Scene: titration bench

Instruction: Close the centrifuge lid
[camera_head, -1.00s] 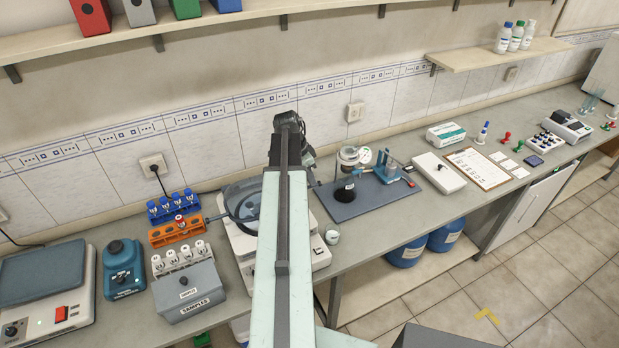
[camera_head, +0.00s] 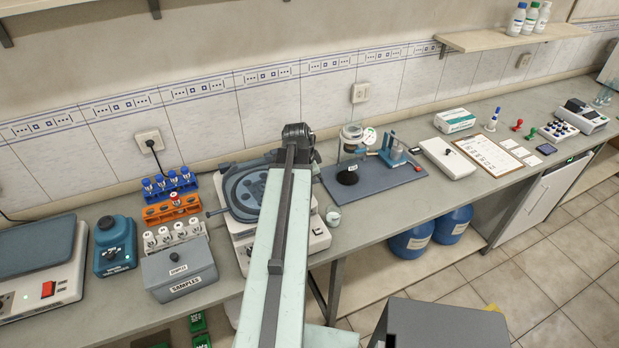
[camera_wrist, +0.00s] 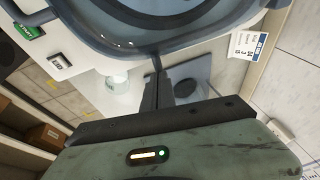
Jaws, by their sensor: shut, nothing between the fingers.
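The centrifuge (camera_head: 318,238) is a white machine on the bench, partly hidden behind my arm. In the wrist view the lid's grey frame and window (camera_wrist: 180,14) fill the top. My gripper (camera_wrist: 157,72) is shut and empty, its fingertips close to the frame's edge; touching or apart is unclear. In the head view my arm hides the gripper.
Tube racks, blue (camera_head: 170,185) and orange (camera_head: 172,209), and a grey samples box (camera_head: 180,270) stand left of the centrifuge. A shelf (camera_head: 520,42) hangs at upper right.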

